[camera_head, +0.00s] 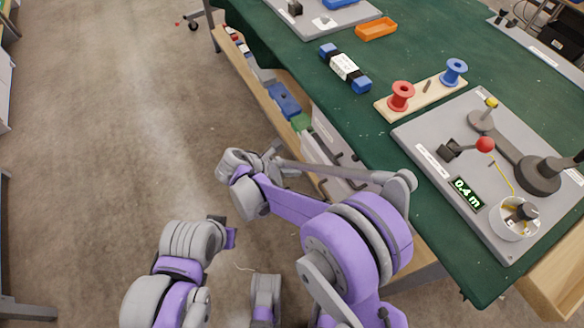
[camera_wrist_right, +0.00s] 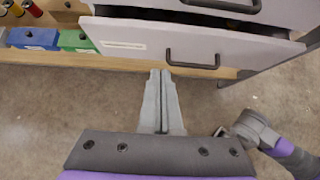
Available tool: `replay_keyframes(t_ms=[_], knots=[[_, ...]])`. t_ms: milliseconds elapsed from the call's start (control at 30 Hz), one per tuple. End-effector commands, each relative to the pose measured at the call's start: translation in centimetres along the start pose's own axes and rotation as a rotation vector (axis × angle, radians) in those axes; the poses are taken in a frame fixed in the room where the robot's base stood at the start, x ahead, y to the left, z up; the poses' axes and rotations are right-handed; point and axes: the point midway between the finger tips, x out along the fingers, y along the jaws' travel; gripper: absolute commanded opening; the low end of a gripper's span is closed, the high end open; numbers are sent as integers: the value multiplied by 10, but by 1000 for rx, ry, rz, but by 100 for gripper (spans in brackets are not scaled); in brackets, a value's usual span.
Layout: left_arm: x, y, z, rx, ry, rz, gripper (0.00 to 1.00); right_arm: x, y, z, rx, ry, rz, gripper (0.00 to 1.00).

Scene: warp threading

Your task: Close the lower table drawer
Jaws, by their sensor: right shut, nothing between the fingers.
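The lower table drawer (camera_wrist_right: 200,47) has a pale front with a dark bar handle (camera_wrist_right: 195,60). It stands partly pulled out, with a dark gap above its front edge. In the head view, the drawer fronts (camera_head: 334,150) show under the table edge, partly behind my right arm. My right gripper (camera_wrist_right: 160,74) is shut and empty. Its fingertips lie just below and left of the lower handle in the wrist picture; I cannot tell whether they touch the front. It also shows in the head view (camera_head: 274,152), left of the drawers. My left gripper's fingers do not show.
The upper drawer (camera_wrist_right: 125,8) is above the lower one. A wooden shelf (camera_wrist_right: 60,57) holds a blue bin (camera_wrist_right: 32,38) and a green bin (camera_wrist_right: 76,40). The green tabletop (camera_head: 345,115) carries spools and a grey fixture board (camera_head: 425,135). The floor (camera_head: 110,130) at left is clear.

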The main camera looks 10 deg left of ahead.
Motion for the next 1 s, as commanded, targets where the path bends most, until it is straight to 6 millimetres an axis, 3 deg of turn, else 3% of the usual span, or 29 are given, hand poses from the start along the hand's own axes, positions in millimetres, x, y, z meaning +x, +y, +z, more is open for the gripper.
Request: replay_keyframes(t_ms=[200, 333, 400, 633, 1000], knots=[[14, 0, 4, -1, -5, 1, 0, 51, 0, -1, 3, 1, -3, 0], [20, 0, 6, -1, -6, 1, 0, 77, 0, -1, 3, 1, -2, 0], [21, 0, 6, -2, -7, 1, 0, 84, -1, 9, 3, 1, -2, 0], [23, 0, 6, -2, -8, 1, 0, 99, 0, 26, 2, 1, 0, 0], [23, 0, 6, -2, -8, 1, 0, 101, 0, 28, 2, 1, 1, 0]])
